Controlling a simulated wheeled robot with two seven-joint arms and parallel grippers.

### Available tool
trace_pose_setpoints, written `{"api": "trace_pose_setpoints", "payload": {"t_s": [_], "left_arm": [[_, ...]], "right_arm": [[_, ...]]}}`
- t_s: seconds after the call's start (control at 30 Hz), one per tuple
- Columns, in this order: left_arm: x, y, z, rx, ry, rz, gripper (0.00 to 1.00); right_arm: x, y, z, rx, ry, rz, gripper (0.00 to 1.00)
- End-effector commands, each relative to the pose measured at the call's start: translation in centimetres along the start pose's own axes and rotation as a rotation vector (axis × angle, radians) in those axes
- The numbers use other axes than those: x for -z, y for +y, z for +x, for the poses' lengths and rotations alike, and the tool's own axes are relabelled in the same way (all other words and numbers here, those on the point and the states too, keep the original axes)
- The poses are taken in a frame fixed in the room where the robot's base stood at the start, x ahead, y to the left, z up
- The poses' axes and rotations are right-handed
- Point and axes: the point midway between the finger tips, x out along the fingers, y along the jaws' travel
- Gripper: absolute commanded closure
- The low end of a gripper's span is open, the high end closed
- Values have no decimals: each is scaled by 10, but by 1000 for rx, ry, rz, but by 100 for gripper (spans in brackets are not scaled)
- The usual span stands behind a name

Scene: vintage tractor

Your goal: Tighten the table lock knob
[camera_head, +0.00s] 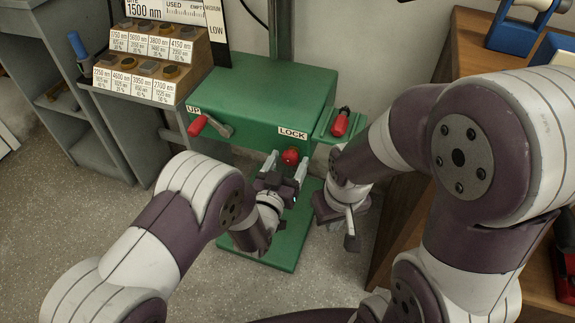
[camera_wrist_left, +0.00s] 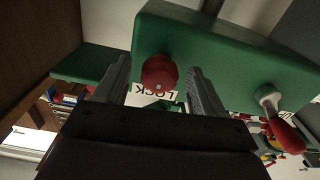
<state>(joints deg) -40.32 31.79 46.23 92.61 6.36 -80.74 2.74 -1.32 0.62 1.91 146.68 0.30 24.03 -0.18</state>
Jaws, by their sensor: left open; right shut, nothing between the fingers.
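The red lock knob (camera_head: 291,156) sits on the front of the green table (camera_head: 262,92), just below the LOCK label (camera_head: 292,133). My left gripper (camera_head: 287,163) is open, with its fingers on either side of the knob. In the left wrist view the knob (camera_wrist_left: 159,72) lies between the two grey fingers (camera_wrist_left: 157,90), with a visible gap on each side. My right gripper (camera_head: 350,240) is shut and empty, hanging to the right of the table, away from the knob.
A red-handled crank (camera_head: 205,125) by the UP label is left of the knob. A red-handled tool (camera_head: 340,122) lies on a small green shelf at right. A stepped block of labelled samples (camera_head: 150,60) stands at left. A wooden bench (camera_head: 470,45) is at right.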

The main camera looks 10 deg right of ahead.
Motion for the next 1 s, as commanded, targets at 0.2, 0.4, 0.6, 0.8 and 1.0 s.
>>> {"api": "trace_pose_setpoints", "payload": {"t_s": [0.2, 0.4, 0.6, 0.8, 1.0], "left_arm": [[0, 0, 3, 0, -1, 0, 31], [0, 0, 2, 0, -1, 0, 76], [0, 0, 2, 0, -1, 3, 87], [0, 0, 2, 0, -1, 46, 87], [0, 0, 2, 0, -2, 167, 87]], "right_arm": [[0, 0, 0, 0, 0, 0, 100], [0, 0, 0, 0, 0, 0, 100], [0, 0, 0, 0, 0, 0, 100], [0, 0, -1, 0, 0, 0, 100], [0, 0, -3, 0, 0, 0, 100]]}}
